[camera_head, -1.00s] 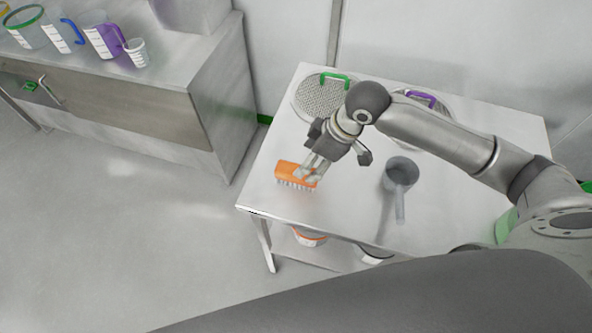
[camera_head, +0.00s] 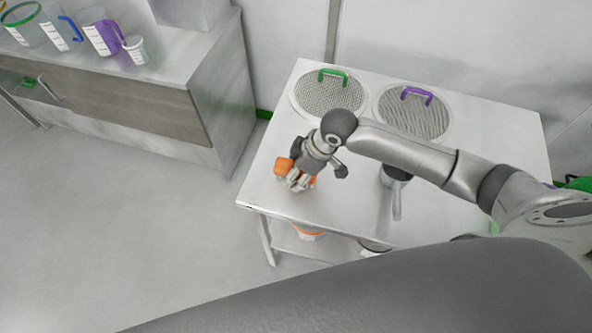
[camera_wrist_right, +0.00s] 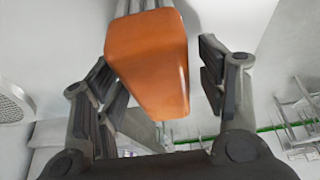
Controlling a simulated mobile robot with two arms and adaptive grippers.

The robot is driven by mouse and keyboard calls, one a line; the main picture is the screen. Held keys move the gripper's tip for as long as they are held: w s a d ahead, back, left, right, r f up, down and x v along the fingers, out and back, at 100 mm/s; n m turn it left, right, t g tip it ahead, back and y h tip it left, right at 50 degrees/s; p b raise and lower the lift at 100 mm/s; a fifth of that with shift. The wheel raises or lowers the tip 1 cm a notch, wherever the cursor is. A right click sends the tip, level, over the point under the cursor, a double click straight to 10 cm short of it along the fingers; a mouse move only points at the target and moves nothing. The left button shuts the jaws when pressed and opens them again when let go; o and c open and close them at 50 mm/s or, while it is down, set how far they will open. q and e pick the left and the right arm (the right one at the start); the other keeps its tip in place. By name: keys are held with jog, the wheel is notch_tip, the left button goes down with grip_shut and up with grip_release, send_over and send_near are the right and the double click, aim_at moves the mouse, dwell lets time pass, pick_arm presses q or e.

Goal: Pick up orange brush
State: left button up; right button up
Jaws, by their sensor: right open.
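The orange brush (camera_head: 283,167) lies at the left front of the metal table. My right gripper (camera_head: 297,182) is right over it in the head view and hides much of it. In the right wrist view the brush's orange block (camera_wrist_right: 150,62) sits between the spread fingers of my right gripper (camera_wrist_right: 160,85). The right finger is clearly apart from the block. On the left side I cannot tell whether a finger touches it. My left gripper is not in view.
On the table (camera_head: 345,215), a grey scoop (camera_head: 397,200) lies right of the gripper, partly under my arm. Two round sieves, one with a green handle (camera_head: 333,73) and one with a purple handle (camera_head: 417,94), lie at the back. Measuring jugs (camera_head: 98,33) stand on the left counter.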

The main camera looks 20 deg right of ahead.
jog(key=shift+f, duration=0.2)
dwell(0.4)
jog(key=c, duration=1.1)
